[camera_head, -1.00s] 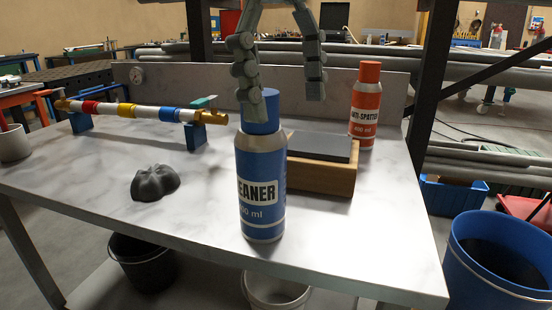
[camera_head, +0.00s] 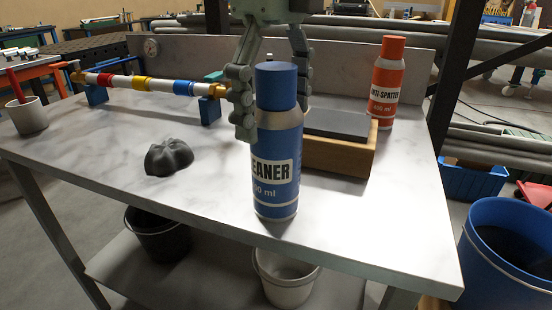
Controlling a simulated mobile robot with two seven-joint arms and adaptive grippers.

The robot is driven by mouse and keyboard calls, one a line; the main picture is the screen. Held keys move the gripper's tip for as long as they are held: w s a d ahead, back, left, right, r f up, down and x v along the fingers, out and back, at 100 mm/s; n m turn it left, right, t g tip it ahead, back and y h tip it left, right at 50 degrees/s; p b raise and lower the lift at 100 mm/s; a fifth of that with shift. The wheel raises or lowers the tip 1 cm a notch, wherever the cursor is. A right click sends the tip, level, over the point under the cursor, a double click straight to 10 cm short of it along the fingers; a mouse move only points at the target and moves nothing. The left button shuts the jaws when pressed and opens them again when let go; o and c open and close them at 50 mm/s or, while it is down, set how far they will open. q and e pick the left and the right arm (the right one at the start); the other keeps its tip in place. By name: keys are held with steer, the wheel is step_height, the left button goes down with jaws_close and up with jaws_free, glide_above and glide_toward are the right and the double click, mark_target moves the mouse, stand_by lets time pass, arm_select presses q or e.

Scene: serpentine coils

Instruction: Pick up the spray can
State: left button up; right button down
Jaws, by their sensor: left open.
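A blue spray can labelled CLEANER (camera_head: 277,185) stands upright near the front edge of the workbench (camera_head: 90,158). An orange-red ANTI-SPATTER can (camera_head: 385,84) stands at the back right. My left gripper (camera_head: 273,116) comes down from the top centre, open, with its fingers apart. One finger shows along the upper left side of the blue can; the other is partly hidden behind its cap. I cannot tell whether either finger touches it. My right gripper is not in view.
A wooden block with a dark top (camera_head: 340,150) stands close behind and right of the blue can. A dark crumpled lump (camera_head: 168,157), a banded bar on blue supports (camera_head: 148,84) and a white cup (camera_head: 27,116) are to the left.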

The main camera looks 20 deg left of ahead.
arm_select(q)
steer(key=c, duration=0.5)
jaws_close()
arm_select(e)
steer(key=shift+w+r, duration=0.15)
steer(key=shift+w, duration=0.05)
arm_select(q)
steer(key=shift+r, duration=0.1)
